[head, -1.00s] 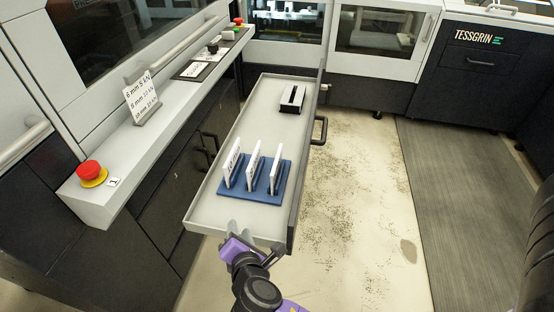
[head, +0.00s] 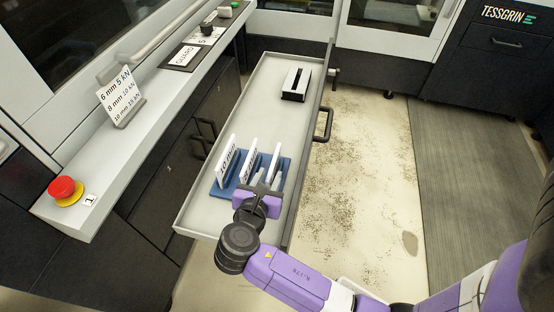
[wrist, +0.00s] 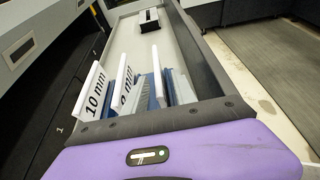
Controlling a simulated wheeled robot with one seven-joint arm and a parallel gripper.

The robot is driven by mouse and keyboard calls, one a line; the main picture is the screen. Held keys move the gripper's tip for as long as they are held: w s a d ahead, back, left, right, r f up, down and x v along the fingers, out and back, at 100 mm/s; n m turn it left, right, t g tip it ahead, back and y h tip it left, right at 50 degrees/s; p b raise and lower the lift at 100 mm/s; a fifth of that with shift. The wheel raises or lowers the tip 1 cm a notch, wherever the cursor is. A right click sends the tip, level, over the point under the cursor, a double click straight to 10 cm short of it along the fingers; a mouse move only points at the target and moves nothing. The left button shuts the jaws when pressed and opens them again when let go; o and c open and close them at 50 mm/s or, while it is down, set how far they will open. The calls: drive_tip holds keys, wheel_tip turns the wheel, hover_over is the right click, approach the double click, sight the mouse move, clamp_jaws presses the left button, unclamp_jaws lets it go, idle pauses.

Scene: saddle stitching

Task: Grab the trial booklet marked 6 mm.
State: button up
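A blue rack (head: 222,192) in the open drawer holds three upright white booklets. The left booklet (head: 228,160) reads 10 mm; it also shows in the wrist view (wrist: 90,90). The middle booklet (head: 250,160) ends in mm, its digit not clear to me; it also shows in the wrist view (wrist: 122,86). The right booklet (head: 275,160) is seen nearly edge-on, with no readable mark. My gripper (head: 268,181) is at the near right of the rack, its fingers apart around the near end of the right booklet. I cannot tell whether they touch it.
The drawer (head: 205,220) has raised walls, and its right front panel carries a handle (head: 322,124). A black-and-white slotted holder (head: 295,84) stands at its far end. On the ledge left are a sign (head: 120,95) listing sizes and forces and a red button (head: 64,189).

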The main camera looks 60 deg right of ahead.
sight(274, 160)
drive_tip(key=shift+x, duration=1.15)
drive_tip(key=shift+w+x, duration=0.15)
drive_tip(key=shift+x, duration=1.3)
drive_tip(key=shift+w+x, duration=0.15)
drive_tip(key=shift+x, duration=1.35)
drive_tip(key=shift+r, duration=0.15)
clamp_jaws()
